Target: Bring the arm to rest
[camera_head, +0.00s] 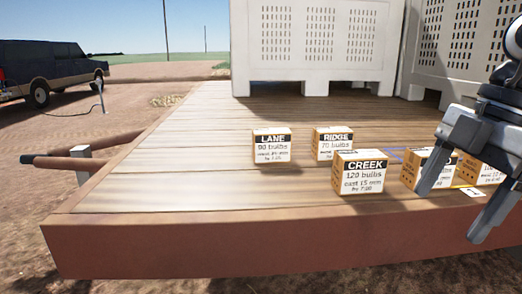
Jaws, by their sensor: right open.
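My right gripper (462,185) is at the right edge of the head view, its two fingers apart and nothing seen between them. It is in front of the boxes at the right and partly hides one with a dark label band (412,168). Its arm comes in from the right. My left gripper is not in view. On the wooden deck (190,175) stand small cartons: LANE (271,147), RIDGE (331,144) behind, and CREEK (359,173) near the front edge. Another box (482,172) shows behind the gripper fingers.
Two large pale slotted crates (305,45) stand at the back of the deck. The deck's left side is clear. Two bars (75,160) stick out left. A dark vehicle (45,68) stands on the dirt.

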